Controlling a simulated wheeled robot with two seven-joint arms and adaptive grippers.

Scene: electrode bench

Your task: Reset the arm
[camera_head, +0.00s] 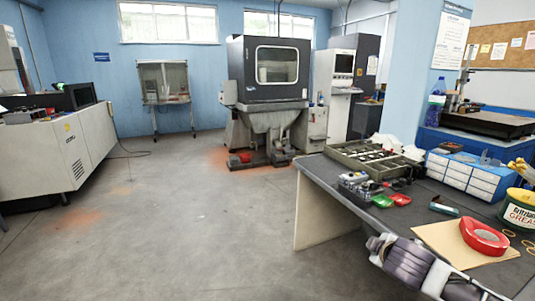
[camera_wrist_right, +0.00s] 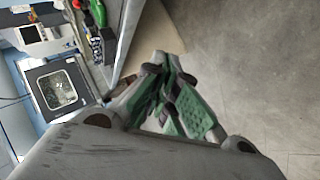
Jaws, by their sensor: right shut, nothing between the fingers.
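My right gripper (camera_wrist_right: 152,72) shows in the right wrist view with its green-padded fingers drawn together and nothing between them. It is beside the bench edge, over the grey floor. In the head view, a grey and dark part of my right arm is at the bottom right, in front of the bench (camera_head: 322,185); the right fingertips cannot be made out there. My left arm and gripper are not in view.
The bench holds an electrode tray (camera_head: 345,150), green and red pieces, a red tape roll (camera_head: 484,236), a grease tub (camera_head: 518,207) and a blue-and-white drawer unit (camera_head: 470,172). A large machine (camera_head: 268,75) stands behind. The floor left of the bench is open.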

